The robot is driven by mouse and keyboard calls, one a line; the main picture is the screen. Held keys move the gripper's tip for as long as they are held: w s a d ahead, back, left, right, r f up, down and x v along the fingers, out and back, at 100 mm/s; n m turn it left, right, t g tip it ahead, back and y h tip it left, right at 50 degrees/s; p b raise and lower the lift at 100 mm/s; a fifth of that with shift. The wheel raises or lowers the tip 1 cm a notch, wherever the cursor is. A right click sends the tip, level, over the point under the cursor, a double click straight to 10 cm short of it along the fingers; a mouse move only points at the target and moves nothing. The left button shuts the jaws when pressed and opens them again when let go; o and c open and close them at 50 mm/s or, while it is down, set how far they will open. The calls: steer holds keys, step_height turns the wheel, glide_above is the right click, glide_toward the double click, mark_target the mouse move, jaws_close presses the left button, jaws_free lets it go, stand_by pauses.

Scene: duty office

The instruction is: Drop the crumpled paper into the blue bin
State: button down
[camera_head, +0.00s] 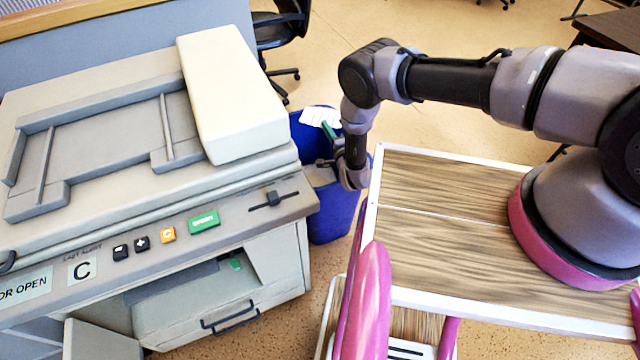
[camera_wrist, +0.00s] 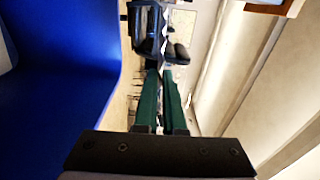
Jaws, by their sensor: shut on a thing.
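The blue bin (camera_head: 335,215) stands on the floor between the copier and the wood-topped surface. Its blue wall also fills the left of the wrist view (camera_wrist: 60,110). My gripper (camera_head: 328,129), with green fingers, is at the bin's opening, pointing up and left in the head view. It is shut on the white crumpled paper (camera_head: 318,116), which shows at the fingertips over the far part of the bin. In the wrist view the fingers (camera_wrist: 162,72) are close together beside the blue wall. The paper is hard to make out there.
A large copier (camera_head: 150,200) stands close to the bin's left. A wood-topped surface (camera_head: 440,180) with a white edge lies to its right. A black office chair (camera_head: 280,30) is behind the bin. Open floor (camera_head: 440,110) lies beyond.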

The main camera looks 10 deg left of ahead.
steer(key=shift+f, duration=0.15)
steer(key=c, duration=0.9)
jaws_free()
steer(key=v, duration=1.1)
steer(key=shift+a, duration=0.1)
